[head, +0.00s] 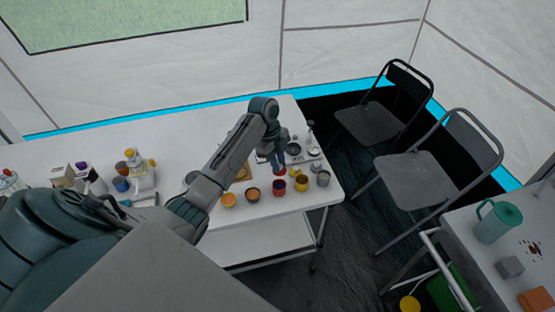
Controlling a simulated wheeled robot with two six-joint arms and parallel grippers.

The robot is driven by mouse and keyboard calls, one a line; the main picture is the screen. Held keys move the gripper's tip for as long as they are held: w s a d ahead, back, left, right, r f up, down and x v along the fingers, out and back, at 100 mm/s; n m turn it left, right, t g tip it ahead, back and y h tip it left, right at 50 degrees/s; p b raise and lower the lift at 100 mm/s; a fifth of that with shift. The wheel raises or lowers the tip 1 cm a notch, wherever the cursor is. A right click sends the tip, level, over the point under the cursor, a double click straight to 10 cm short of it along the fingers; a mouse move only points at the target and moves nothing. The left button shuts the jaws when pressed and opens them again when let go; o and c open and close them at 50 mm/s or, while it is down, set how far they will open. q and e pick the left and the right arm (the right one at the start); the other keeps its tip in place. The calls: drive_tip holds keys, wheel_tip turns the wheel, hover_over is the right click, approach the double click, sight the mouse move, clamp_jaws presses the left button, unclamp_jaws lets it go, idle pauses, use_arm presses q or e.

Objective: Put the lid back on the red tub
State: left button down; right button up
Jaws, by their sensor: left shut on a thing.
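The red tub (279,189) stands near the right front edge of the white table, in a row of small tubs. My left gripper (279,168) points down just above and behind it. It is shut on a small reddish thing, which looks like the lid; the fingers hide most of it. I cannot tell from this view whether it touches the tub. My right gripper is not in view.
A clear bottle (310,138) is behind. Two folding chairs (440,180) (372,122) stand right of the table (110,222).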

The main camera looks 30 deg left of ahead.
use_arm(q)
drive_tip(key=shift+d+f+b, duration=0.1)
drive_tip(key=shift+f+b, duration=0.5)
drive_tip(key=shift+f, duration=0.1)
wheel_tip(320, 180, down, 2)
drive_tip(key=shift+f+b, duration=0.25)
drive_tip(key=shift+b, duration=1)
drive_tip(key=shift+f+b, duration=0.4)
drive_tip(key=shift+f, duration=0.75)
drive_tip(key=shift+r, duration=0.1)
drive_tip(key=shift+p, duration=0.55)
drive_tip(key=shift+f, duration=0.2)
